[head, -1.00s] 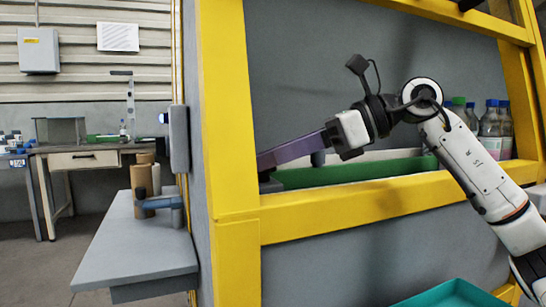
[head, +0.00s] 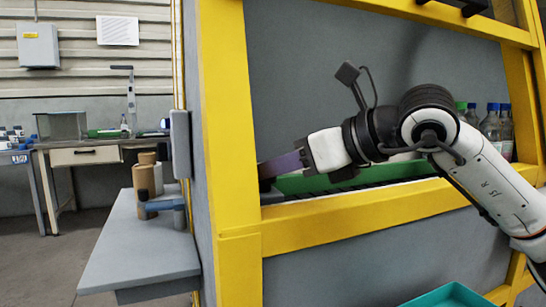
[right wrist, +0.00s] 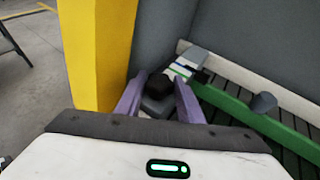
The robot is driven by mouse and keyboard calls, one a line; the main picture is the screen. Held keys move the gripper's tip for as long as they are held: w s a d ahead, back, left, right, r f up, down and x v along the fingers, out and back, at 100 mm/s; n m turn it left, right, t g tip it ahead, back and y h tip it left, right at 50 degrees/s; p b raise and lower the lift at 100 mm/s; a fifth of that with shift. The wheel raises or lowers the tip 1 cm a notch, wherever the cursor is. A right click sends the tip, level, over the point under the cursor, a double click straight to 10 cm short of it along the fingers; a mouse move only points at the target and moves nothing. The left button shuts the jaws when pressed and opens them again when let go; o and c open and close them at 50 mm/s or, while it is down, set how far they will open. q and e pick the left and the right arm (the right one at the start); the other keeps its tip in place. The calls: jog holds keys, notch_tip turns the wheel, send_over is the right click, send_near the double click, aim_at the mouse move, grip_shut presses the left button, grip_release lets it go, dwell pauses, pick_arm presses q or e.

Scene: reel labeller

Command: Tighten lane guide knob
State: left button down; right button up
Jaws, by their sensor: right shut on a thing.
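The black knob (right wrist: 159,86) shows in the right wrist view, on a grey block beside the near end of the green lane guide (right wrist: 238,115). My right gripper (right wrist: 157,92) has its purple fingers on either side of the knob and is shut on it. The green guide also shows in the head view (head: 345,179). My left gripper is not in view.
A yellow post (right wrist: 100,50) stands close left of the fingers. A second, grey knob (right wrist: 264,103) is further along the guide. Bottles (head: 491,124) stand at the right, a teal tray (head: 450,296) lies below, and a grey shelf (head: 140,250) juts out left.

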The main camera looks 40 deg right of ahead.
jog(key=shift+a+m+h+p, duration=0.2)
jog(key=shift+m+h+p, duration=0.35)
jog(key=shift+m+h, duration=0.35)
jog(key=shift+s+h, duration=0.1)
jog(key=shift+h, duration=0.3)
jog(key=shift+m, duration=0.3)
jog(key=shift+f, duration=0.1)
jog(key=o, duration=1.1)
jog(key=shift+c, duration=0.2)
jog(key=shift+s+p, duration=0.1)
jog(key=shift+p, duration=0.2)
